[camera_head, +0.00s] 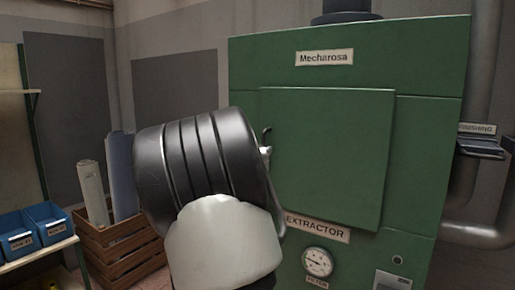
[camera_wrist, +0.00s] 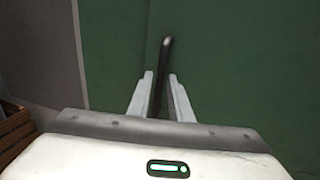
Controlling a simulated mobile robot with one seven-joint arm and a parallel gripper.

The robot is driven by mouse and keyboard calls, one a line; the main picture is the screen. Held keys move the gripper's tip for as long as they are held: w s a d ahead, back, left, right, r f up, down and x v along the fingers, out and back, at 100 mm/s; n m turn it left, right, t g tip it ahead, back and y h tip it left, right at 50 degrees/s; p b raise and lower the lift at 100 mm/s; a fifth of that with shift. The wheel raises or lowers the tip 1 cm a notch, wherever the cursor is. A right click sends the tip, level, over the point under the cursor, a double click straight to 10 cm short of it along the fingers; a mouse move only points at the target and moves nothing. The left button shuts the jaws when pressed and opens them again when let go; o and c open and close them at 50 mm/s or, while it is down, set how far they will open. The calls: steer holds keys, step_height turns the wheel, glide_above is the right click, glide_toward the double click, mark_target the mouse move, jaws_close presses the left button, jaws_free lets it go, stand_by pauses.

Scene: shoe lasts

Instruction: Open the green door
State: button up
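The green door (camera_head: 330,150) is a square panel on the front of the green extractor cabinet. It looks shut, lying flat against the cabinet. Its dark handle (camera_head: 266,134) is at the door's left edge, partly hidden behind my arm in the head view. In the wrist view the handle (camera_wrist: 166,48) is a dark bar running between my two pale fingers. My gripper (camera_wrist: 161,75) is at the handle, its fingers apart on either side. A gap shows between the fingertips and the bar. In the head view only a bit of the gripper (camera_head: 266,151) shows.
The cabinet (camera_head: 415,140) carries a gauge (camera_head: 318,262) below the door. A wooden crate (camera_head: 120,247) with rolls stands at left, beside a shelf with blue bins (camera_head: 48,222). Grey pipes (camera_head: 478,236) run at right. The wrist view also shows the crate (camera_wrist: 14,130).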

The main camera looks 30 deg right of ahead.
steer(key=shift+x, duration=0.85)
jaws_close()
